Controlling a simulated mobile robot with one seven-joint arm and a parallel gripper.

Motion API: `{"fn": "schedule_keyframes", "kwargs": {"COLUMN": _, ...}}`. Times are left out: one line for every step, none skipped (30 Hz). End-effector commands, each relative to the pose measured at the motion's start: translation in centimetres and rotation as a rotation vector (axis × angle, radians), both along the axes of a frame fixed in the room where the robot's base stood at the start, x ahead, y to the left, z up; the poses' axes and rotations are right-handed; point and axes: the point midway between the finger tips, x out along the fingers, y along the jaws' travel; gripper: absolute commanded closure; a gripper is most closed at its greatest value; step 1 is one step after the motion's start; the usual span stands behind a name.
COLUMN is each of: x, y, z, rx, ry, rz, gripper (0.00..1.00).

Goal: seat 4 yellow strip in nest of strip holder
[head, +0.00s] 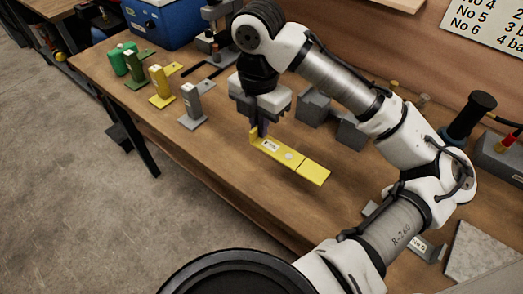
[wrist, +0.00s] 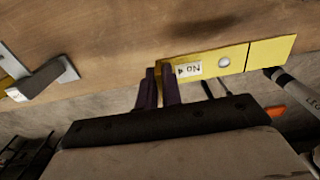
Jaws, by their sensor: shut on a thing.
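My gripper (head: 259,132) is shut on one end of a long flat yellow strip (head: 308,169). It is held above the wooden bench, sticking out to the right and toward the front. In the wrist view the strip (wrist: 270,53) shows a white label reading "No 4", a round pale spot and a dark line across it. The purple fingers (wrist: 162,88) close on the upturned tab at its left end. I cannot tell which thing is the strip holder or see its nest; grey blocks (head: 313,107) stand behind the gripper, partly hidden by my arm.
Grey (head: 193,104), yellow (head: 160,84) and green (head: 135,65) upright pieces with flat feet stand at the bench's left. A blue box (head: 160,22) is behind them. A black-handled tool (head: 475,112) stands at the right. The bench (head: 225,165) left of the strip is clear.

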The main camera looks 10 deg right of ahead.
Motion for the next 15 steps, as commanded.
{"fn": "schedule_keyframes", "kwargs": {"x": -0.1, "y": 0.1, "z": -1.3, "rx": 0.005, "ry": 0.003, "rz": 0.001, "gripper": 1.0}}
{"fn": "schedule_keyframes", "kwargs": {"x": -0.1, "y": 0.1, "z": -2.0, "rx": 0.003, "ry": 0.002, "rz": 0.0, "gripper": 1.0}}
{"fn": "schedule_keyframes", "kwargs": {"x": -0.1, "y": 0.0, "z": -2.9, "rx": 0.004, "ry": 0.003, "rz": 0.0, "gripper": 1.0}}
{"fn": "schedule_keyframes", "kwargs": {"x": -0.1, "y": 0.0, "z": -3.5, "rx": 0.003, "ry": 0.002, "rz": 0.001, "gripper": 1.0}}
{"fn": "schedule_keyframes", "kwargs": {"x": -0.1, "y": 0.0, "z": -4.0, "rx": 0.003, "ry": 0.002, "rz": 0.001, "gripper": 1.0}}
{"fn": "schedule_keyframes", "kwargs": {"x": -0.1, "y": 0.0, "z": -4.5, "rx": 0.0, "ry": 0.001, "rz": 0.0, "gripper": 1.0}}
{"fn": "schedule_keyframes", "kwargs": {"x": -0.1, "y": 0.0, "z": -4.9, "rx": 0.0, "ry": 0.001, "rz": 0.0, "gripper": 1.0}}
{"fn": "schedule_keyframes", "kwargs": {"x": 0.0, "y": 0.0, "z": -5.2, "rx": 0.0, "ry": 0.0, "rz": -0.001, "gripper": 1.0}}
{"fn": "schedule_keyframes", "kwargs": {"x": 0.0, "y": 0.0, "z": -5.5, "rx": -0.001, "ry": 0.001, "rz": 0.0, "gripper": 1.0}}
{"fn": "schedule_keyframes", "kwargs": {"x": 0.0, "y": 0.0, "z": -5.6, "rx": -0.001, "ry": 0.0, "rz": 0.0, "gripper": 1.0}}
{"fn": "schedule_keyframes", "kwargs": {"x": 0.0, "y": 0.0, "z": -5.8, "rx": -0.001, "ry": 0.001, "rz": 0.0, "gripper": 1.0}}
{"fn": "schedule_keyframes", "kwargs": {"x": 0.0, "y": 0.0, "z": -6.2, "rx": 0.0, "ry": 0.001, "rz": 0.0, "gripper": 1.0}}
{"fn": "schedule_keyframes", "kwargs": {"x": -0.1, "y": 0.0, "z": -6.6, "rx": 0.0, "ry": 0.001, "rz": 0.0, "gripper": 1.0}}
{"fn": "schedule_keyframes", "kwargs": {"x": -0.1, "y": 0.0, "z": -7.1, "rx": 0.0, "ry": 0.001, "rz": 0.0, "gripper": 1.0}}
{"fn": "schedule_keyframes", "kwargs": {"x": -0.1, "y": 0.0, "z": -7.7, "rx": 0.001, "ry": 0.003, "rz": -0.001, "gripper": 1.0}}
